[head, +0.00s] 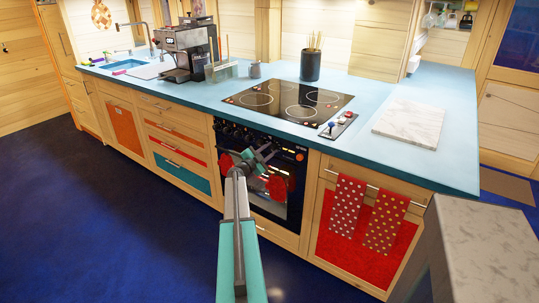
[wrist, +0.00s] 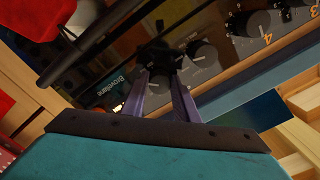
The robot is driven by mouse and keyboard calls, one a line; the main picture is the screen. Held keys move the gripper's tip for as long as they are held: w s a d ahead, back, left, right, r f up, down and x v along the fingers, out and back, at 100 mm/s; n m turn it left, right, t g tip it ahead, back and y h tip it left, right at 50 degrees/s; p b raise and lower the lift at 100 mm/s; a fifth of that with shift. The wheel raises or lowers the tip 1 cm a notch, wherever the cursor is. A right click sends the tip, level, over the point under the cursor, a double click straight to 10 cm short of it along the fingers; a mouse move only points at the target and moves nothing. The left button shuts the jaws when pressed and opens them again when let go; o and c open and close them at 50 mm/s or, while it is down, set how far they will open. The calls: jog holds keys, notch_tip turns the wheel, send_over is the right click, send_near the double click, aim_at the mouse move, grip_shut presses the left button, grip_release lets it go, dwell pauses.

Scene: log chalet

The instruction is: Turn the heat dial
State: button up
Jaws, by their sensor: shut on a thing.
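The black oven (head: 290,208) is set into the front of the counter. Its control panel carries several round dials (head: 233,131) along the top. In the wrist view my gripper (wrist: 163,74) reaches up to the panel with its two fingers close together. Its fingertips are shut on a black dial (wrist: 160,56). The fingers and dark shading hide part of this dial, and I cannot read its marks. Another black dial (wrist: 202,52) sits just right of it. A larger dial (wrist: 258,24) with white numbers around it is farther right. In the head view my arm covers part of the oven.
Red oven mitts (head: 277,187) hang at the oven front, close to my gripper. Dotted red towels (head: 383,228) hang on the cabinet to the right. A grey-topped block (head: 487,245) stands at the near right. The blue floor to the left is clear.

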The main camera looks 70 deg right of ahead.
jog(key=shift+m+b, duration=0.9)
jog(key=shift+m, duration=0.7)
jog(key=o, duration=1.1)
jog(key=shift+c, duration=0.2)
jog(key=shift+a, duration=0.1)
jog(key=b+v, duration=0.1)
jog(key=v, duration=1.2)
jog(key=shift+a, duration=0.3)
